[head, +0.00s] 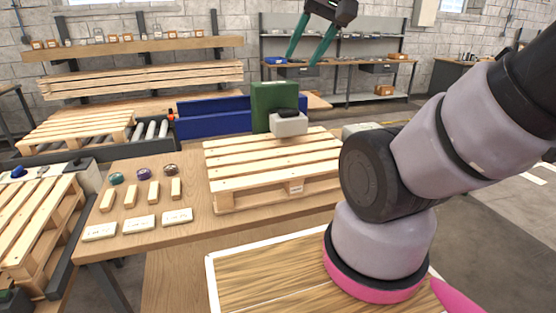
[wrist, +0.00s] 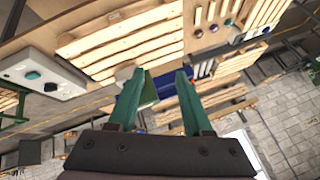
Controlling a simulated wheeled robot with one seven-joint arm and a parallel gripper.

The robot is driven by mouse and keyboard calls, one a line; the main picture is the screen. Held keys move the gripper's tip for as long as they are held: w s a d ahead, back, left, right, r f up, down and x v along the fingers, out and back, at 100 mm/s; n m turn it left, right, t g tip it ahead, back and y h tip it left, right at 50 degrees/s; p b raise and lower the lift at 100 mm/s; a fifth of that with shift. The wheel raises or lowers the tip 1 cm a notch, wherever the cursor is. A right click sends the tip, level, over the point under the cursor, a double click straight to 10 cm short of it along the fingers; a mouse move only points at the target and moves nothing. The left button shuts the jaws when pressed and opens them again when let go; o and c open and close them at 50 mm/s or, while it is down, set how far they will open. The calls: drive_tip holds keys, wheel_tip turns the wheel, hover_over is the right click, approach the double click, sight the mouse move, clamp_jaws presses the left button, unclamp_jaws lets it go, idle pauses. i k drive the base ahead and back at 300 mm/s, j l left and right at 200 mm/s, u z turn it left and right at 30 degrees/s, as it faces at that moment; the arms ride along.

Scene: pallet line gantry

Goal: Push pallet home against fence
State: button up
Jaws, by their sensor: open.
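The wooden pallet (head: 270,172) lies flat on the table in the middle of the head view. It also shows in the wrist view (wrist: 125,42). A blue fence (head: 215,118) runs behind it, with a tall green block (head: 268,100) and a grey block with a black top (head: 289,125) at the pallet's far edge. I cannot tell whether the pallet touches the fence. My gripper (head: 303,58) has green fingers, hangs high beyond the pallet and is open and empty. In the wrist view its fingers (wrist: 160,74) stand apart, with the green block behind them.
Left of the pallet, the table (head: 190,222) holds wooden blocks, white labelled plates and coloured knobs. Other pallets lie on a roller conveyor (head: 150,132) and at far left. A white-edged wooden board (head: 260,275) is in front. Shelving (head: 345,75) stands at the back wall.

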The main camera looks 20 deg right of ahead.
sight(220, 155)
drive_tip(key=i+l+u, duration=0.1)
drive_tip(key=u, duration=0.3)
drive_tip(key=i+l+u, duration=0.15)
drive_tip(key=i+u, duration=0.2)
drive_tip(key=i+l+u, duration=0.1)
drive_tip(key=u, duration=0.3)
drive_tip(key=l, duration=0.1)
